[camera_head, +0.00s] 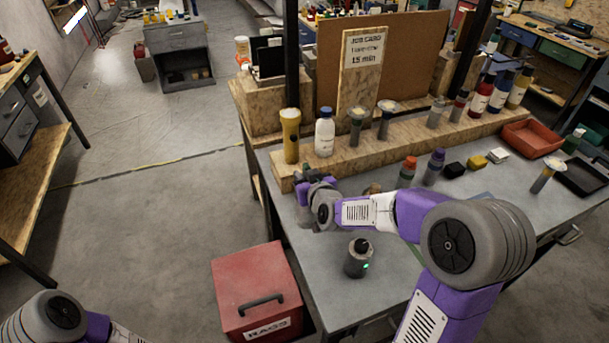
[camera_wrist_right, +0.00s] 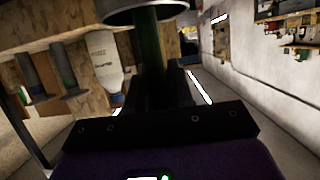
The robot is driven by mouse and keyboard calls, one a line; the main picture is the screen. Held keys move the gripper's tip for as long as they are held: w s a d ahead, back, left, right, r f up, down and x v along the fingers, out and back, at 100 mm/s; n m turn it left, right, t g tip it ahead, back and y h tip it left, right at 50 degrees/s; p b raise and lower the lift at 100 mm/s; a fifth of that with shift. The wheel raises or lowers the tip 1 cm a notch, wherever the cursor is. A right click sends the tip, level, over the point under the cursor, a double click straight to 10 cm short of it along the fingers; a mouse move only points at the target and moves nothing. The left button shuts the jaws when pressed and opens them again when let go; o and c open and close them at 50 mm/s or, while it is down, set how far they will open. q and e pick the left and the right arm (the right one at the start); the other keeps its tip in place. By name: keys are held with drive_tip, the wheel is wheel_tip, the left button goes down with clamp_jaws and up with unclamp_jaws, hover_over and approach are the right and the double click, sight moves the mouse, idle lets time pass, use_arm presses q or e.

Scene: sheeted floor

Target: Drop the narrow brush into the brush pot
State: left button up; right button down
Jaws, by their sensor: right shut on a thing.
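My right gripper (camera_head: 310,185) is at the left end of the bench, in front of the wooden ledge. In the right wrist view it is shut on a dark green, upright handle (camera_wrist_right: 150,50). A grey, round, flared part (camera_wrist_right: 145,8) shows at the handle's upper end in that picture. Whether this is the narrow brush I cannot tell. In the head view the held thing is mostly hidden by the gripper and arm. I cannot pick out the brush pot with certainty. My left gripper is out of view; only part of its arm shows at the lower left.
A yellow torch-like thing (camera_head: 290,140) and a white bottle (camera_head: 324,134) stand on the ledge close to the right gripper. A dark grey canister (camera_head: 358,260) stands on the bench. Red (camera_head: 530,138) and black (camera_head: 583,180) trays are at the right. A red box (camera_head: 255,285) is below.

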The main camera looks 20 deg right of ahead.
drive_tip(key=shift+f, duration=0.1)
drive_tip(key=c, duration=0.9)
unclamp_jaws()
drive_tip(key=shift+s, duration=0.1)
drive_tip(key=s, duration=0.9)
drive_tip(key=shift+s+a, duration=0.1)
drive_tip(key=shift+a, duration=0.15)
drive_tip(key=shift+f, duration=0.1)
